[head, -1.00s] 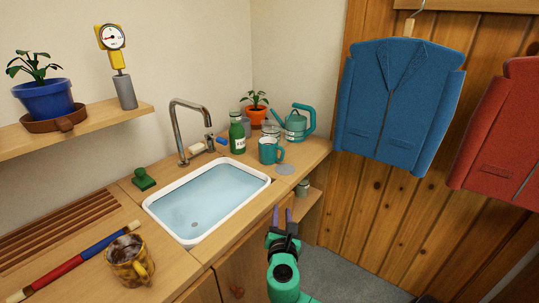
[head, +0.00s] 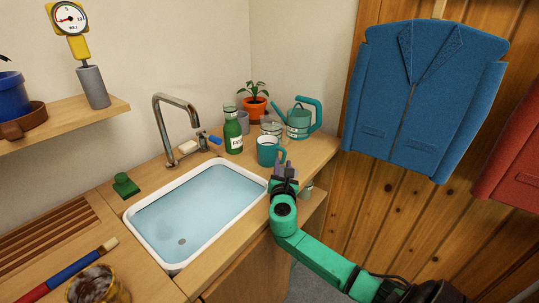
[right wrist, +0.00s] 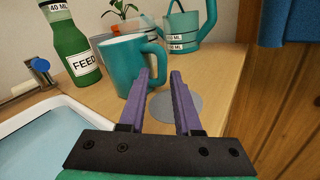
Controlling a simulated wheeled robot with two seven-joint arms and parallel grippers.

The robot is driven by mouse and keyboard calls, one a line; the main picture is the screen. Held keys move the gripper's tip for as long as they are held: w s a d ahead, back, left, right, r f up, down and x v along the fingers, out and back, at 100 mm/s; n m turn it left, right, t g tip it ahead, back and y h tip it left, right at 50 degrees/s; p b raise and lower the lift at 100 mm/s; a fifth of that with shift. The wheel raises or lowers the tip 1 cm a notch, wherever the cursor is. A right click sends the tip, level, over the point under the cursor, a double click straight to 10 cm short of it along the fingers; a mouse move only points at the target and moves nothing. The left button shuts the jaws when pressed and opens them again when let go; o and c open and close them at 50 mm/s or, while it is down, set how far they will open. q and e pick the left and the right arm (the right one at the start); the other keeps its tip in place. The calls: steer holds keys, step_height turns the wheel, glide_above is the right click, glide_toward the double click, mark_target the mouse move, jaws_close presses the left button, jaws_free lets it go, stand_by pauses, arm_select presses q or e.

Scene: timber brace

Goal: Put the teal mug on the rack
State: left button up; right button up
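The teal mug (head: 266,152) stands upright on the counter, right of the sink's far corner, with its handle to the right. In the right wrist view the mug (right wrist: 121,66) is just ahead and a little left, and its handle shows beyond the fingertips. My right gripper (head: 285,168) is low in front of the mug. In the right wrist view its two purple fingers (right wrist: 160,75) are apart with nothing held between them. A slatted wooden rack (head: 48,232) lies in the counter left of the sink. My left gripper is not in view.
The green bottle (head: 232,134), potted plant (head: 254,108) and teal watering can (head: 299,121) stand behind the mug. A grey disc (right wrist: 182,106) lies on the counter beside it. The white-rimmed sink (head: 135,222) holds water.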

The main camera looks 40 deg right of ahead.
steer(key=x, duration=0.2)
steer(key=shift+w+d+f, duration=0.15)
steer(key=shift+w+d, duration=0.05)
steer(key=shift+w, duration=0.05)
steer(key=shift+s, duration=0.1)
jaws_close()
stand_by(1.1)
